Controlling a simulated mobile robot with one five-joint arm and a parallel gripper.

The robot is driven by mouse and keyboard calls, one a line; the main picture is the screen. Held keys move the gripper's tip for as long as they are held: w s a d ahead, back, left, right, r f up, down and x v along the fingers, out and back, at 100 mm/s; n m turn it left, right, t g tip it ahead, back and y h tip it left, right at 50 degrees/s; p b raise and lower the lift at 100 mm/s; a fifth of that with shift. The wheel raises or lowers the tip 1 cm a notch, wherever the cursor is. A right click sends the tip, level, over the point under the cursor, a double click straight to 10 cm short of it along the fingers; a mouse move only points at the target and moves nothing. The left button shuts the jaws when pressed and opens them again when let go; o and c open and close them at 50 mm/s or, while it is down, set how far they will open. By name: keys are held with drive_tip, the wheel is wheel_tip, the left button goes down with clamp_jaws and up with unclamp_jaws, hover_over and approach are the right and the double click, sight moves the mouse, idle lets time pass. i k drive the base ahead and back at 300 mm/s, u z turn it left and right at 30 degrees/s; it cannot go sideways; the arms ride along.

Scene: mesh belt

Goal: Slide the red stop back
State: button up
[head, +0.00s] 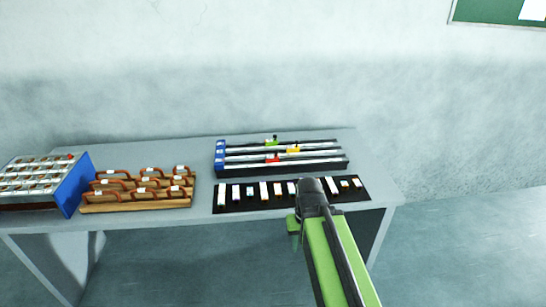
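The red stop (272,158) sits on the nearest rail of a dark rail unit (330,168) with blue ends at its left. It is a little left of the middle of that rail. A yellow stop (293,148) is on the middle rail and a green stop (272,140) on the farthest rail. My gripper (294,236) is at the end of my green arm, in front of the table's near edge and below the red stop in the picture, apart from it. Its fingers are small and partly hidden, so their opening cannot be made out.
A black strip with white blocks (257,203) lies along the near edge, before the rails. A wooden rack with brown handles (135,207) stands left of it. A blue-sided case (75,185) is at the far left. The table's (372,165) right end is bare.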

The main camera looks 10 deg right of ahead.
sight(271, 159)
drive_tip(key=u, duration=0.2)
drive_tip(key=i, duration=1.2)
drive_tip(key=z, duration=0.2)
